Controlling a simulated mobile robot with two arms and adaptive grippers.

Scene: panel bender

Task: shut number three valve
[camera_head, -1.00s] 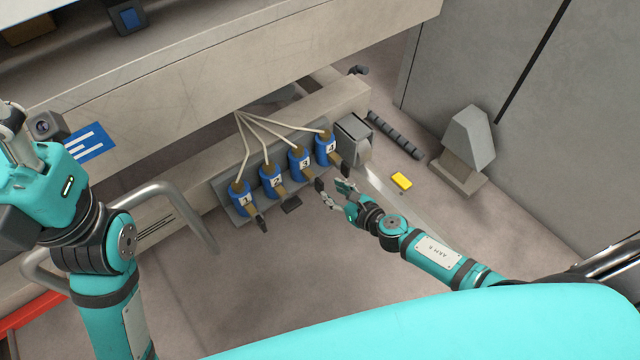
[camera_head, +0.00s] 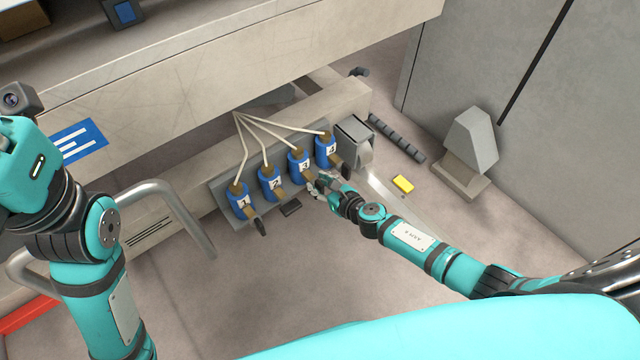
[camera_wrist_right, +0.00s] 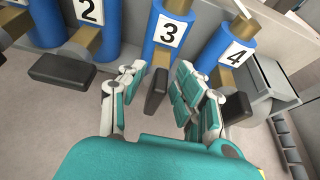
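The number three valve (camera_head: 300,166) is a blue cylinder with a white "3" label, third from the left in a row of numbered valves. In the right wrist view the valve (camera_wrist_right: 172,30) has a dark lever handle (camera_wrist_right: 156,92) pointing along the valve's axis, towards me. My right gripper (camera_head: 322,184) is open at this handle. In the right wrist view the gripper's fingers (camera_wrist_right: 152,88) stand on either side of the handle, with gaps visible. My left arm is at the left edge of the head view; its fingers are out of frame.
Valve one (camera_head: 239,200), valve two (camera_head: 270,183) and valve four (camera_head: 325,150) stand close beside it. Valve two's handle (camera_wrist_right: 62,70) lies crosswise. Open floor lies in front.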

